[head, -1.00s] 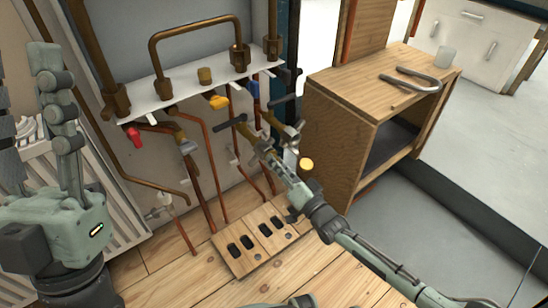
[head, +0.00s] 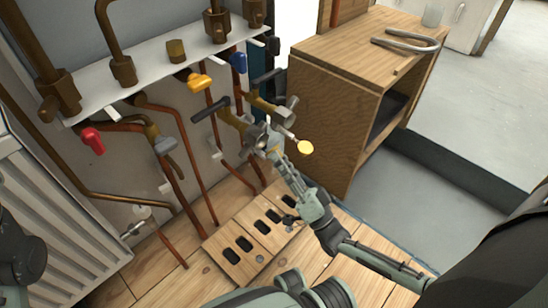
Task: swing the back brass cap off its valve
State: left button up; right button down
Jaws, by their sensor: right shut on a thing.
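Two brass valves with black lever handles stick out low on the pipe wall, a front one (head: 233,118) and a back one (head: 262,104). My right gripper (head: 266,134) reaches up from the lower right to their outlet ends. It is shut on a small part there, which its fingers mostly hide; I cannot tell which part. A round yellow disc (head: 305,147) shows just right of the fingers, near the end of a thin pale rod. I cannot tell whether this disc is the back cap. My left gripper is out of view.
Above the valves, a white shelf (head: 150,68) carries brass pipe fittings. Red (head: 93,140), yellow (head: 199,81) and blue (head: 238,62) handles hang below it. A wooden cabinet (head: 330,105) stands close to the right. A slotted wooden board (head: 232,262) lies on the floor below.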

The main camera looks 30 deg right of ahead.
jog(key=shift+a+f+y, duration=0.2)
jog(key=shift+a+y, duration=0.05)
jog(key=shift+y, duration=0.05)
jog(key=c, duration=1.3)
grip_release()
jog(key=shift+f, duration=0.1)
jog(key=shift+v, duration=3.65)
jog(key=shift+d, duration=0.15)
